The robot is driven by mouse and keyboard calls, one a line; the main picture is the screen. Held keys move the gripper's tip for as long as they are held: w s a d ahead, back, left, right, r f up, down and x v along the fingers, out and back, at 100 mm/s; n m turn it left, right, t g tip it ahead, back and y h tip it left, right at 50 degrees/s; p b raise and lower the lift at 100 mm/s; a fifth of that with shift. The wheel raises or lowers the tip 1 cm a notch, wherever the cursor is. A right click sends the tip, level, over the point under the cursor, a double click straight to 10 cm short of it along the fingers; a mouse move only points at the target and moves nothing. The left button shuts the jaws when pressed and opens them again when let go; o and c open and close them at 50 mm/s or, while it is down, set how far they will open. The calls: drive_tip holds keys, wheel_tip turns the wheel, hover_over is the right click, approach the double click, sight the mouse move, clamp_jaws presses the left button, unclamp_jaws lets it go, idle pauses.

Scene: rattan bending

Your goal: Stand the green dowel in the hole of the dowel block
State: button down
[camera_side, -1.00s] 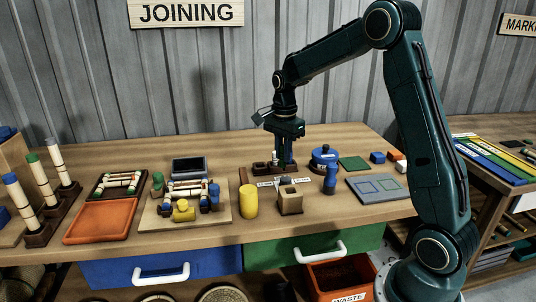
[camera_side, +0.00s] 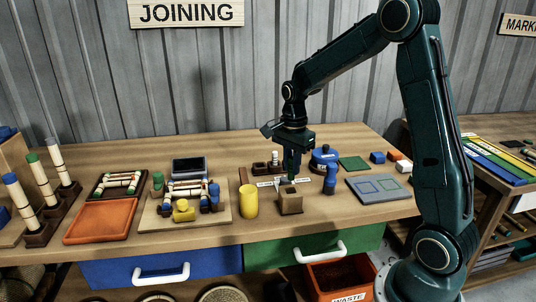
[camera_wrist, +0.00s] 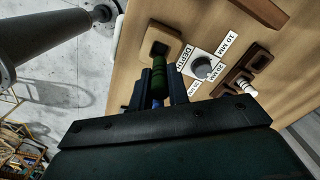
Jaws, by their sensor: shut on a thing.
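The dowel block (camera_side: 290,204) is a small wooden cube near the front of the bench. In the wrist view the block (camera_wrist: 175,48) shows a dark square hole in its top. My gripper (camera_side: 292,177) is just behind and above the block in the side view. In the wrist view my gripper (camera_wrist: 160,88) is shut on the green dowel (camera_wrist: 159,72), whose end points toward the block's hole. I cannot tell whether the dowel's tip touches the block. In the side view the dowel is mostly hidden by the jaws.
A dark brown rack (camera_wrist: 238,80) with a white peg stands behind the block. A grey depth knob (camera_wrist: 202,67) is close to the block. A yellow cylinder (camera_side: 249,202) stands left and a blue bottle-like piece (camera_side: 330,180) right. A grey mat (camera_side: 377,189) lies farther right.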

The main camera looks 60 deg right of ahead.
sight(291, 179)
drive_tip(key=shift+f, duration=2.65)
drive_tip(key=shift+f, duration=0.3)
drive_tip(key=c, duration=1.3)
unclamp_jaws()
drive_tip(key=shift+r, duration=0.15)
drive_tip(key=shift+r, duration=4.35)
drive_tip(key=shift+a+r, duration=0.1)
